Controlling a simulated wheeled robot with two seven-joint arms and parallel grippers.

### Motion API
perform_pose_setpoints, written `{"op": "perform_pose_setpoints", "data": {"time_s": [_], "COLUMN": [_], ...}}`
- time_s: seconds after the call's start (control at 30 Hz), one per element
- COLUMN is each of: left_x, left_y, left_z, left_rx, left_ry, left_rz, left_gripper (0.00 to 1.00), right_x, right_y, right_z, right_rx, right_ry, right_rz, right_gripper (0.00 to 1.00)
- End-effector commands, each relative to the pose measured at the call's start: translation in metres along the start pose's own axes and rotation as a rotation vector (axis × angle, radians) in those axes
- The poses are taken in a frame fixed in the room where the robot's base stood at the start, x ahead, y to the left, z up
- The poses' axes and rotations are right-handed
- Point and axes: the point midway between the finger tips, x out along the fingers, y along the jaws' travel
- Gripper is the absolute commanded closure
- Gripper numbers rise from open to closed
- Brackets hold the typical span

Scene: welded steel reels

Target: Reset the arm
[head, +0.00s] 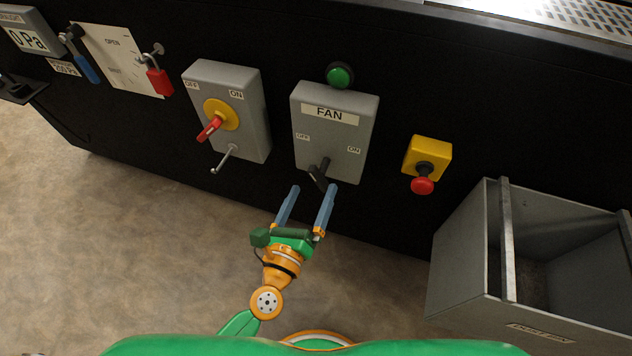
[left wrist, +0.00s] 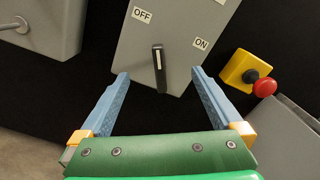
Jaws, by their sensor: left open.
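My left gripper (head: 309,190) is open, its two blue fingers reaching up toward the lower edge of the grey FAN switch box (head: 335,140). In the left wrist view the gripper (left wrist: 158,82) has its fingers apart, with the black switch handle (left wrist: 158,68) between and beyond their tips. Nothing is held in it. In the head view the black handle (head: 319,175) sits at the bottom of the FAN box, between the OFF and ON labels. I cannot tell whether a finger touches the box. My right gripper is not in view.
A grey box with a red and yellow rotary switch (head: 217,118) is to the left. A green button (head: 340,75) is above the FAN box. A red emergency button (head: 422,186) on a yellow box is to the right. A grey open bin (head: 462,250) stands at lower right.

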Motion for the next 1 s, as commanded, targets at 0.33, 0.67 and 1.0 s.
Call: {"op": "perform_pose_setpoints", "data": {"time_s": [0.33, 0.67, 1.0], "left_x": [-0.021, -0.021, -0.128], "left_y": [0.0, 0.005, 0.185], "left_z": [0.0, -0.006, -0.195], "left_rx": [0.0, 0.071, 2.146], "left_ry": [0.0, 0.013, 0.758], "left_rz": [0.0, 0.004, -0.556], "left_gripper": [0.0, 0.0, 0.0], "right_x": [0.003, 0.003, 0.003], "right_y": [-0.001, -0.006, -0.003], "right_z": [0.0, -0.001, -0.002], "right_rx": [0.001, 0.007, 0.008], "right_ry": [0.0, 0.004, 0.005], "right_rz": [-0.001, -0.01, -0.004], "right_gripper": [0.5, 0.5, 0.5]}}
